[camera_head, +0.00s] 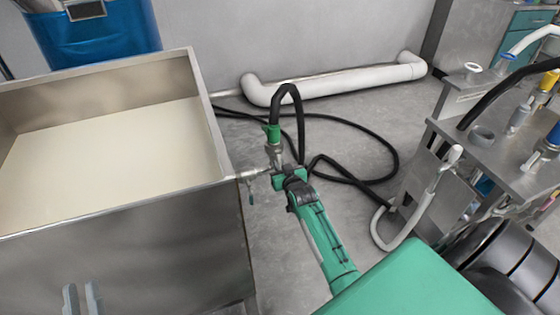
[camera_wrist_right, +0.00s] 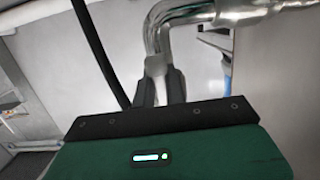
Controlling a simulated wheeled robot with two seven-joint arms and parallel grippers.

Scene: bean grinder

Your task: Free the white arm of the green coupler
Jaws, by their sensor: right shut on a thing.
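The green coupler (camera_head: 272,133) sits upright on the end of the black hose, above a steel elbow fitting (camera_head: 275,155) by the tank's outlet. My right gripper (camera_head: 279,172) comes in from the lower right and is at the fitting, just below the coupler. In the right wrist view its dark fingers (camera_wrist_right: 160,88) are shut on a pale piece, apparently the white arm (camera_wrist_right: 157,64), below a shiny steel pipe (camera_wrist_right: 175,15). The coupler does not show clearly there.
The steel tank (camera_head: 120,208) with cream contents fills the left. The black hose (camera_head: 372,147) loops over the floor behind the fitting. A steel cart (camera_head: 510,165) with valves and a white hose stands at right. A white pipe (camera_head: 340,83) runs along the wall.

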